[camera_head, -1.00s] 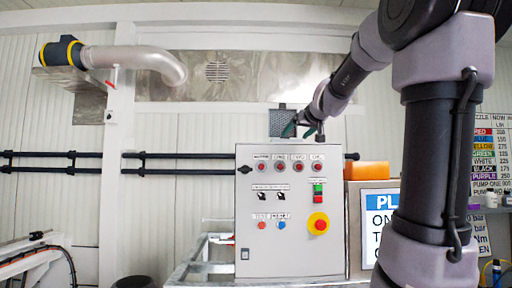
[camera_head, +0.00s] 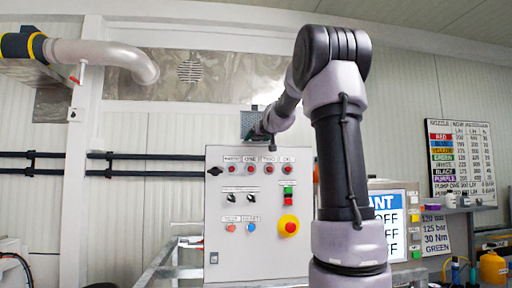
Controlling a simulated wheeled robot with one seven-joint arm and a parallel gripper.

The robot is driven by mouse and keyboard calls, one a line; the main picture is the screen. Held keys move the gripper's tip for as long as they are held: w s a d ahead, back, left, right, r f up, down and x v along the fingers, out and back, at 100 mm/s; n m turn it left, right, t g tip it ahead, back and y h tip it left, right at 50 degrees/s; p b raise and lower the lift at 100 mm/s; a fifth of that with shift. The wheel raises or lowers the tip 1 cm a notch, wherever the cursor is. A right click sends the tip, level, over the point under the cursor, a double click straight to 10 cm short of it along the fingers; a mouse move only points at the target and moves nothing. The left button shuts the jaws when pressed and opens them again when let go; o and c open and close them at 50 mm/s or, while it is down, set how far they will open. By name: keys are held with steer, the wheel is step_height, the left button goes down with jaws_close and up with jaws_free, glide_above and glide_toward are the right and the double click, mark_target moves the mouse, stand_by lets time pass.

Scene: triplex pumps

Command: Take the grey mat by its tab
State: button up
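A small grey textured panel (camera_head: 249,122), which looks like the grey mat, shows just above the top edge of the control cabinet. I cannot tell whether it lies on the cabinet or is behind it. No tab can be made out. My gripper (camera_head: 259,134) is at the panel's lower right and covers part of it, with a dark green part showing at its end. The fingers are too small and too hidden to show whether they are open or shut, or whether they touch the panel.
The grey control cabinet (camera_head: 262,205) with buttons and a red emergency stop (camera_head: 288,225) stands below my gripper. A metal frame (camera_head: 160,262) is at its lower left. A blue and white sign (camera_head: 391,224) and a shelf of bottles (camera_head: 465,206) are to the right.

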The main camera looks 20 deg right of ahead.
steer(key=shift+w, duration=0.2)
jaws_close()
steer(key=shift+r, duration=0.15)
